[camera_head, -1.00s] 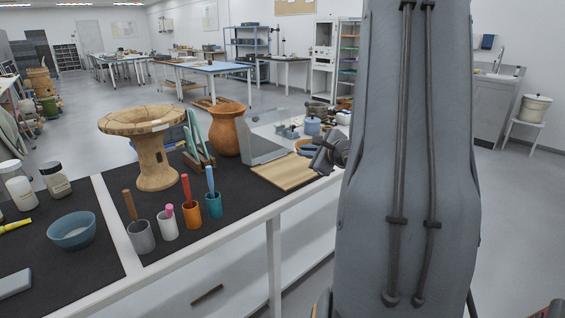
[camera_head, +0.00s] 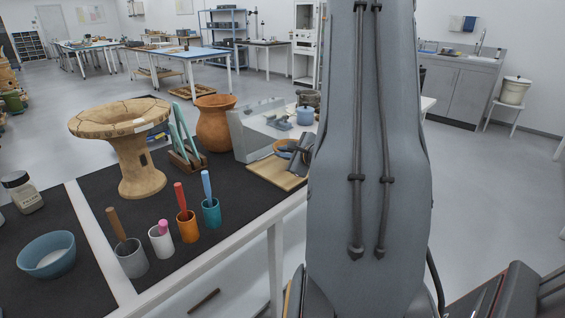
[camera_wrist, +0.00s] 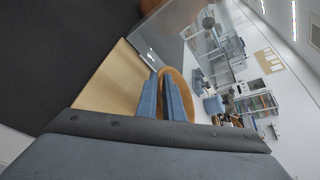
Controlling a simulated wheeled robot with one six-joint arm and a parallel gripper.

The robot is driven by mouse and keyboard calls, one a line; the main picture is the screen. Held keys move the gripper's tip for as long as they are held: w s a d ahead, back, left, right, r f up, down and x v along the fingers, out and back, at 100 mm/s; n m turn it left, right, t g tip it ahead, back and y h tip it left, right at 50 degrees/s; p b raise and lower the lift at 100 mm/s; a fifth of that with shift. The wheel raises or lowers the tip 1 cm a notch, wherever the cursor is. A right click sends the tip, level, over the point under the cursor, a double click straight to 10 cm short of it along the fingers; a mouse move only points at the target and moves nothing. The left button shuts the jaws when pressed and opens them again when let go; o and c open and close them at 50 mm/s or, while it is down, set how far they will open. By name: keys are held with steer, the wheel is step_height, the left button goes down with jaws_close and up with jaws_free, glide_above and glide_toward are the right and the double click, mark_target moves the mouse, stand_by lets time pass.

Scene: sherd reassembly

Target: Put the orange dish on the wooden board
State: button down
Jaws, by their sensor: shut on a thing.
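The orange dish (camera_head: 282,145) is at my gripper (camera_head: 295,155), by the far side of the wooden board (camera_head: 268,172). In the wrist view, my gripper's two blue fingers (camera_wrist: 163,78) are shut on the rim of the dish (camera_wrist: 182,77). The pale wooden board (camera_wrist: 108,82) is to the left of the fingers there. In the head view the dish overlaps the board's back part; I cannot tell whether it touches it. My arm and gripper hide part of the dish and the board's right end.
A clear panel (camera_head: 258,130) stands behind the board. An orange vase (camera_head: 215,124), a cracked pedestal vessel (camera_head: 138,150) and several cups with tools, including a teal cup (camera_head: 211,213), stand left of it. A blue bowl (camera_head: 47,255) is far left.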

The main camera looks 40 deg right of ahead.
mark_target(283, 171)
step_height(283, 171, down, 4)
steer(key=shift+r, duration=0.2)
steer(key=c, duration=2.2)
jaws_free()
steer(key=shift+a, duration=0.1)
steer(key=shift+o, duration=0.2)
steer(key=shift+s, duration=0.1)
